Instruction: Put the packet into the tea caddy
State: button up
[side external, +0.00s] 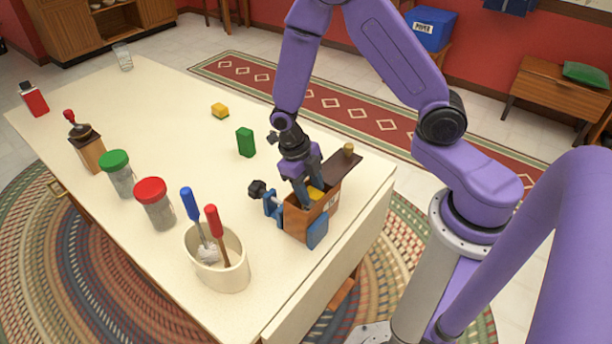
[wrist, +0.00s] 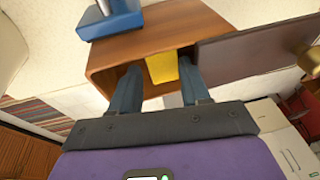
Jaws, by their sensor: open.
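The tea caddy (side external: 297,224) is an open brown wooden box near the table's right edge; the wrist view shows its opening and wall (wrist: 120,54). Its dark lid (side external: 335,170), with a knob, sticks out to the side and also shows in the wrist view (wrist: 240,55). The yellow packet (wrist: 162,67) is in the caddy's opening, partly hidden by the walls; its top shows in the side view (side external: 315,193). My gripper (wrist: 160,78) is open, its fingers reaching into the opening on either side of the packet. Whether they touch it is unclear.
A blue clamp (side external: 272,207) stands against the caddy. A cream crock (side external: 221,272) with brushes, a red-lidded jar (side external: 156,207) and a green-lidded jar (side external: 118,177) stand to its left. The table's middle is clear.

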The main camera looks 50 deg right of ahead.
jog(key=v, duration=1.2)
jog(key=s+r+m+t+y, duration=0.1)
jog(key=s+r+m, duration=0.2)
jog(key=s+m, duration=0.7)
jog(key=s+r+m+t, duration=0.1)
jog(key=s+r+m, duration=0.3)
jog(key=s+m, duration=0.6)
jog(key=m, duration=0.3)
jog(key=shift+s+d+t+y, duration=0.2)
jog(key=shift+s+t+y, duration=0.05)
jog(key=shift+t+y, duration=0.15)
